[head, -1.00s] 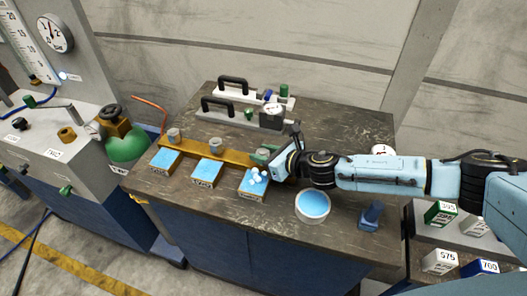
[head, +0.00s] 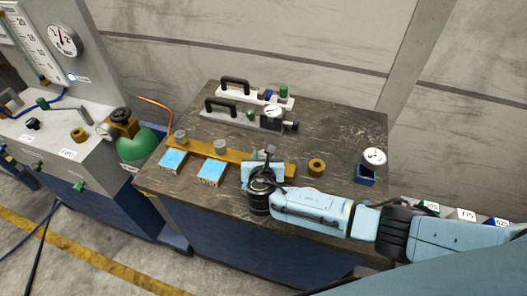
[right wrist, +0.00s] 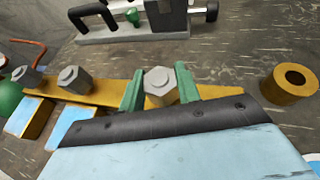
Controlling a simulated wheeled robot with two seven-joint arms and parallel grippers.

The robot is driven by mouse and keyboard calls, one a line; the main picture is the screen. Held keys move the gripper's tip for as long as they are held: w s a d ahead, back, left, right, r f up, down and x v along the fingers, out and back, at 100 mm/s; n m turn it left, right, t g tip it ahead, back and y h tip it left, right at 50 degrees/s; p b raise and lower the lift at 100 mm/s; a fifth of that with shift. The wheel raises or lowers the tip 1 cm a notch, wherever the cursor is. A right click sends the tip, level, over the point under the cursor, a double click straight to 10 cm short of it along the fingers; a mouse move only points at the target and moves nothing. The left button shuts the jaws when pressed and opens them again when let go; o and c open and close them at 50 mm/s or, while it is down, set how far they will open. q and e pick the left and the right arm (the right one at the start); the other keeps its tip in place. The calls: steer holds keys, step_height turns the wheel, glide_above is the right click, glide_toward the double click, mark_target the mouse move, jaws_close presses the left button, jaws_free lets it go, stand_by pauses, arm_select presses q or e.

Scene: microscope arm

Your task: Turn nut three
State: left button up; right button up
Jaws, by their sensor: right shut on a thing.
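A brass bar (head: 242,158) carries three grey hex nuts in a row. The first nut (head: 180,136) and second nut (head: 220,147) stand free to the left, and also show in the right wrist view (right wrist: 27,77) (right wrist: 74,80). The third nut (right wrist: 160,86) is at the bar's right part and is hidden by my gripper in the head view. My right gripper (right wrist: 160,88) has its two green fingers on either side of this nut, shut on it. In the head view my right gripper (head: 268,160) comes from the front. My left gripper is not in view.
Two blue-topped blocks (head: 172,161) (head: 211,171) sit in front of the bar. A brass ring (head: 317,167) stands right of my gripper, a gauge (head: 374,157) farther right. Black-handled devices (head: 235,111) stand behind. A green vessel (head: 130,142) is left.

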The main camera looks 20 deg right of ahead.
steer(key=m+g+h, duration=0.1)
steer(key=m+h, duration=0.2)
steer(key=shift+a, duration=0.15)
steer(key=shift+f+m+g+h+b, duration=0.1)
steer(key=shift+m+g+h+b, duration=0.45)
steer(key=shift+m+g+h, duration=0.3)
steer(key=shift+w+m+g+h+b, duration=0.1)
steer(key=shift+m+g+h+b, duration=0.85)
steer(key=shift+m, duration=0.2)
steer(key=shift+m+g+h+b, duration=0.8)
steer(key=shift+m+g+b, duration=0.3)
steer(key=shift+m, duration=0.1)
steer(key=o, duration=1)
